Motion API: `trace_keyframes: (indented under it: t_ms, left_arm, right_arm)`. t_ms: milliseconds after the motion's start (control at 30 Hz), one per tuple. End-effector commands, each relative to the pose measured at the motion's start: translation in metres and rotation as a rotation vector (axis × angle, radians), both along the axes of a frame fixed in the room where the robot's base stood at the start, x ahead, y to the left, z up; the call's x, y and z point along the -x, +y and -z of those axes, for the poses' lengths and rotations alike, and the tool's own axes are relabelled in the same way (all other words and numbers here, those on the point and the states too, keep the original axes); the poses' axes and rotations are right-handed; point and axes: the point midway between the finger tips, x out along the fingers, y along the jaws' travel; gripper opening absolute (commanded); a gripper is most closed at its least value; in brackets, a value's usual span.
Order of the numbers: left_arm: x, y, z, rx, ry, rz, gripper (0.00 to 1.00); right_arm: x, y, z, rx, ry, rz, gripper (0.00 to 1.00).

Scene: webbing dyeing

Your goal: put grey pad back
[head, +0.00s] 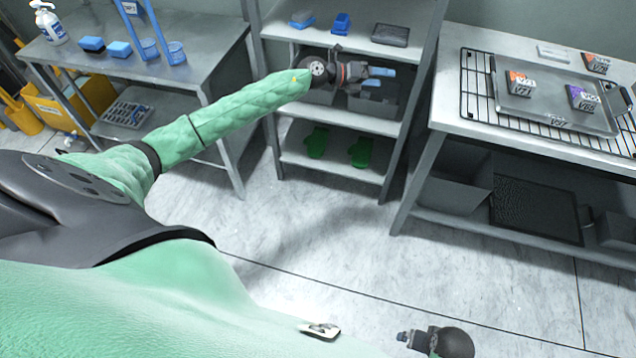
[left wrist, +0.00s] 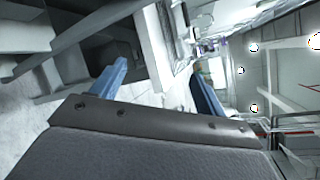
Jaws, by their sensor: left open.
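A dark grey, flat rectangular pad (head: 390,35) lies on the upper shelf of the middle rack in the head view. My left gripper (head: 381,77) is in front of that rack, below the pad's shelf and apart from the pad. Its two blue fingers are spread with nothing seen between them, and the left wrist view shows the same open fingers (left wrist: 155,88). The pad cannot be made out in the left wrist view. A small part of my right arm's end (head: 402,337) shows at the bottom edge; its jaws are too small to read.
The rack's upper shelf (head: 350,50) also holds blue and grey blocks. Dark bins stand behind my left gripper; green gloves (head: 360,152) lie lower. The right table (head: 450,90) bears a wire rack, a metal tray (head: 520,104) and small labelled boxes. The floor (head: 330,240) in front is clear.

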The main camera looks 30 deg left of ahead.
Motion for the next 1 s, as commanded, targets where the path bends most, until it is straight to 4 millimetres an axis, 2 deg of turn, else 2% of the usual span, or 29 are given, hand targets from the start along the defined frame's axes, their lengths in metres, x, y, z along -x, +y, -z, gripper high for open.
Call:
trace_keyframes:
  t_ms: [33,100,200,367,467,667,767,867,967,1000]
  left_arm:
    - [0.011,-0.020,0.002,0.103,0.007,-0.028,0.74]
    - [0.023,-0.039,0.001,0.247,0.019,-0.086,0.74]
    - [0.040,-0.057,0.002,0.445,0.054,-0.186,0.74]
    - [0.067,-0.064,0.017,0.734,0.157,-0.390,0.74]
    - [0.086,-0.059,0.040,0.888,0.248,-0.542,0.74]
    - [0.138,-0.042,0.113,1.130,0.482,-0.897,0.74]
    - [0.175,-0.037,0.156,1.215,0.623,-1.087,0.74]
    - [0.221,-0.036,0.200,1.270,0.776,-1.283,0.74]
    - [0.275,-0.041,0.241,1.298,0.943,-1.478,0.74]
    - [0.298,-0.045,0.256,1.301,1.015,-1.554,0.74]
  right_arm:
    - [0.000,0.000,0.000,0.000,0.000,0.000,0.97]
    - [0.000,0.000,0.000,0.000,-0.001,0.000,0.97]
    - [-0.001,0.000,-0.001,0.000,-0.002,0.001,0.97]
    - [-0.002,0.001,-0.001,-0.002,-0.003,0.001,0.97]
    - [-0.002,0.001,-0.001,-0.002,-0.004,0.002,0.97]
    - [-0.003,0.001,-0.002,-0.002,-0.005,0.002,0.97]
    - [-0.003,0.001,-0.002,-0.002,-0.005,0.002,0.97]
    - [-0.003,0.001,-0.002,-0.002,-0.005,0.001,0.97]
    - [-0.002,0.001,-0.001,-0.002,-0.004,0.001,0.97]
    - [-0.002,0.001,-0.001,-0.002,-0.004,0.001,0.97]
